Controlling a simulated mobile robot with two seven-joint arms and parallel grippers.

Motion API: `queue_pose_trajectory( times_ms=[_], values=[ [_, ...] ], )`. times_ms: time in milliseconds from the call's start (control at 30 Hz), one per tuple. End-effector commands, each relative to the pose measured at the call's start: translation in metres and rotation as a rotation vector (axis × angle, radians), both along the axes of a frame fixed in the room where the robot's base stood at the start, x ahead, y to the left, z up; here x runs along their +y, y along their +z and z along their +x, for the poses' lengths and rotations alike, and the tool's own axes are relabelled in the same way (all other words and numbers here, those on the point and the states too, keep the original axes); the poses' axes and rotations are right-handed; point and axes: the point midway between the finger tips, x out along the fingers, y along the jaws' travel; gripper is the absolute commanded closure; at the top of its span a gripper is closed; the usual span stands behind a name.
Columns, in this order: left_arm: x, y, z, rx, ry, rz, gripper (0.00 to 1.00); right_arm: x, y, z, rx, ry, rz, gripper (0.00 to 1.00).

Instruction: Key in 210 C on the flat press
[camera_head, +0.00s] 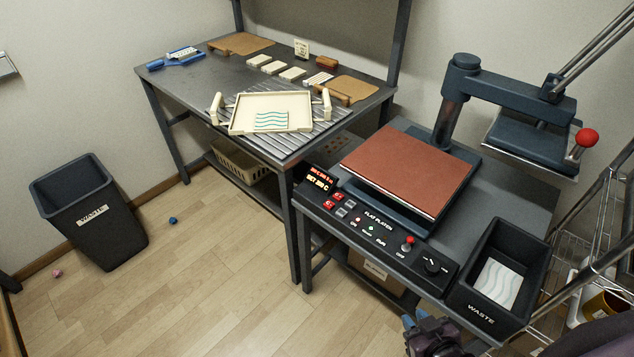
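The flat press (452,120) stands at the right with its upper head swung aside, and a red-brown pad covers its lower platen (405,170). Its front control panel (385,255) is labelled FLAT PLATEN. A lit display (318,181) at the panel's left end has a red line above an amber SET line; the digits are too small to read surely. Beside it are red buttons (337,196) and grey buttons (341,213). My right gripper (410,321) is at the bottom edge, below and in front of the panel, touching no button. Its opening is unclear. My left gripper is out of view.
A black waste box (463,293) holding a wavy-patterned sheet stands right of the panel. A steel table (215,85) with a cream tray (240,127) is behind left. Floor at left is mostly clear.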

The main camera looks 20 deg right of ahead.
Motion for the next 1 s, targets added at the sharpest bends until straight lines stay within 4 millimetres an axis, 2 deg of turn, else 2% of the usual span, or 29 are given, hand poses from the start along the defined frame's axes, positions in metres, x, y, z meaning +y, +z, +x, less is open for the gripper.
queue_pose_trajectory(
  times_ms=[33,133,167,1000],
  values=[
    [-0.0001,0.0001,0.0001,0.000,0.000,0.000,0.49,0.0000,0.0001,0.0002,0.000,0.000,0.000,0.84],
    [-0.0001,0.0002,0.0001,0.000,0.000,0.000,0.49,0.0000,0.0001,0.0002,0.000,0.000,0.000,0.99],
    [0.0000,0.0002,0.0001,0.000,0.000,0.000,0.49,0.0000,0.0001,0.0002,0.000,0.000,0.000,1.00],
    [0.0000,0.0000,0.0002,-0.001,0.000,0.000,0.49,-0.0003,-0.0001,0.0002,0.000,-0.001,-0.001,1.00]
  ],
)
